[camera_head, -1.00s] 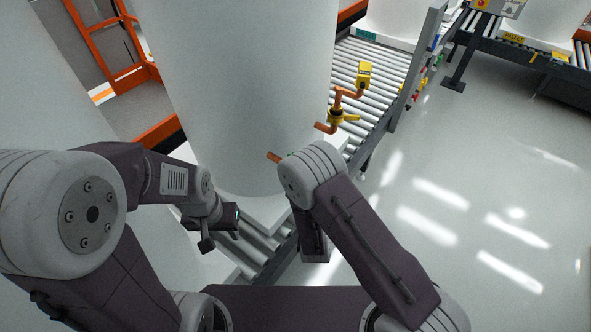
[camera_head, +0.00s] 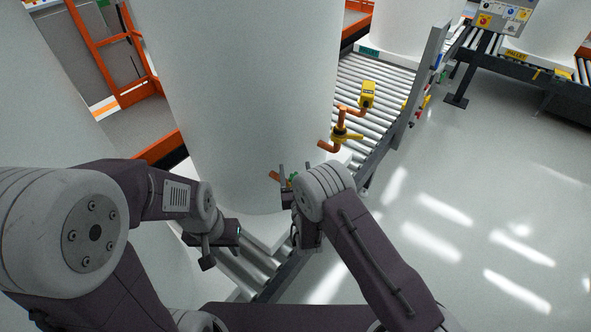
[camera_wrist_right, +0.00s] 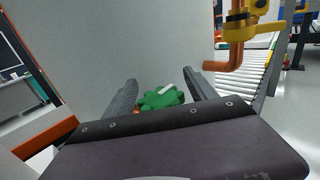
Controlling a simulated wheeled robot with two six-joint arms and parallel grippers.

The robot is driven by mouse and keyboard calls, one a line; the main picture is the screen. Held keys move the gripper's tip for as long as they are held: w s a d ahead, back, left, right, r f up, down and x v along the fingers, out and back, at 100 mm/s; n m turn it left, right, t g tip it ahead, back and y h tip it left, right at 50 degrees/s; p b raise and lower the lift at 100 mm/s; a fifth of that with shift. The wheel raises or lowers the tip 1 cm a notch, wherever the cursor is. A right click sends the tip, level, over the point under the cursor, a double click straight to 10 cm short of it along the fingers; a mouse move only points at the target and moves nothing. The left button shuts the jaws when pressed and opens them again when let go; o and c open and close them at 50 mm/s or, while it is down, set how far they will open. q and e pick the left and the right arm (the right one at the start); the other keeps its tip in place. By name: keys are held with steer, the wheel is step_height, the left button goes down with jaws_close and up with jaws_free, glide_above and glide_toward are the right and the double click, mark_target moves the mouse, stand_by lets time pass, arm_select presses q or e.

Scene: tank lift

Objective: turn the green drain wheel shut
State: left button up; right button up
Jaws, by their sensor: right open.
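The green drain wheel (camera_wrist_right: 162,98) is on the front of a large white tank (camera_head: 245,90), low down. In the right wrist view it lies between the two open fingers of my right gripper (camera_wrist_right: 158,88), with a pale mark on its rim.
A copper pipe with a yellow valve (camera_head: 342,133) sticks out of the tank above and right of the wheel. A roller conveyor (camera_head: 375,85) runs behind it. An orange frame (camera_head: 112,50) stands at the left. The floor at right is clear.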

steer(key=shift+r, duration=0.1)
steer(key=c, duration=1.4)
steer(key=shift+d+f+m+h+b, duration=0.2)
steer(key=shift+m+h+b, duration=0.8)
steer(key=shift+h, duration=0.5)
steer(key=shift+d+f+m+h+b, duration=0.15)
steer(key=shift+m+h+b, duration=0.8)
steer(key=shift+h, duration=0.55)
steer(key=m+g+h+b, duration=0.3)
steer(key=h, duration=0.1)
steer(key=s+d+m+g+h+b, duration=0.1)
steer(key=m+g+h+b, duration=0.1)
steer(key=m+h+b, duration=0.1)
steer(key=d+m+g+h+b, duration=0.1)
steer(key=m+g+h+b, duration=0.2)
steer(key=h+b, duration=0.1)
steer(key=shift+s+d+r+m+g+h, duration=0.15)
steer(key=shift+s+r+m+g+h, duration=0.15)
steer(key=shift+h, duration=0.3)
steer(key=shift+w, duration=0.1)
